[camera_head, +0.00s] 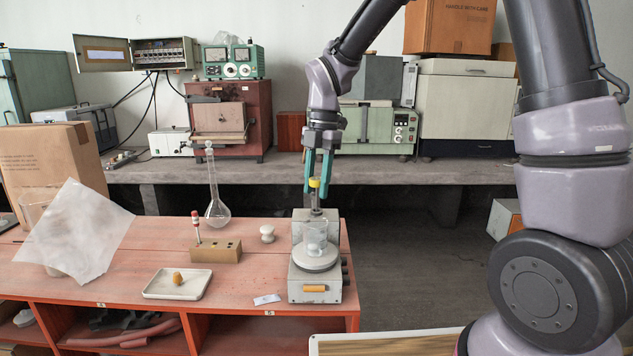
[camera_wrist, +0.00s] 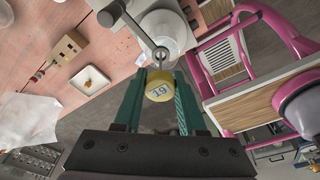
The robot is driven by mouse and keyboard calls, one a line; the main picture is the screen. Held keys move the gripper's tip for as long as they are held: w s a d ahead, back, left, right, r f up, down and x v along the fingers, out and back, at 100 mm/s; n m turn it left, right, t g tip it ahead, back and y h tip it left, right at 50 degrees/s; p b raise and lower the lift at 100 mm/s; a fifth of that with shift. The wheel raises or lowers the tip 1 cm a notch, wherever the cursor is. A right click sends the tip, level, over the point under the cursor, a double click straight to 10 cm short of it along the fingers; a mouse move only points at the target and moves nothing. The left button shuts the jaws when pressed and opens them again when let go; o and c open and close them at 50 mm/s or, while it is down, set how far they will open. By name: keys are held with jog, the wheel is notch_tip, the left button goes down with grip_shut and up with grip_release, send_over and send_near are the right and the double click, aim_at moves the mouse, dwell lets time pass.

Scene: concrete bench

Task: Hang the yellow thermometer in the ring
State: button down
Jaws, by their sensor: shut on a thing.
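My gripper (camera_head: 318,186) is shut on the yellow thermometer (camera_head: 314,182), holding it by its yellow cap above the hotplate unit (camera_head: 316,290). In the wrist view the cap (camera_wrist: 159,90) is marked "19" and sits between the teal fingers of my gripper (camera_wrist: 160,84). The metal ring (camera_wrist: 161,53), on a thin rod, appears just past the cap. The beaker (camera_wrist: 172,24) is beyond the ring; it stands on the plate in the head view (camera_head: 315,236). The thermometer's stem is mostly hidden under the cap, and I cannot tell whether it is inside the ring.
A wooden block (camera_head: 216,251) holds a red-topped stick to the left. A round flask (camera_head: 217,212), a white knob-like piece (camera_head: 267,233) and a tray (camera_head: 160,290) with a tan lump share the orange bench. Bench room between block and hotplate is mostly clear.

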aim_at(317, 207)
jog(key=shift+f, duration=2.95)
jog(key=shift+c, duration=2)
grip_release()
jog(key=shift+o, duration=0.3)
jog(key=o, duration=0.3)
jog(key=shift+o, duration=0.2)
jog(key=shift+r, duration=3.5)
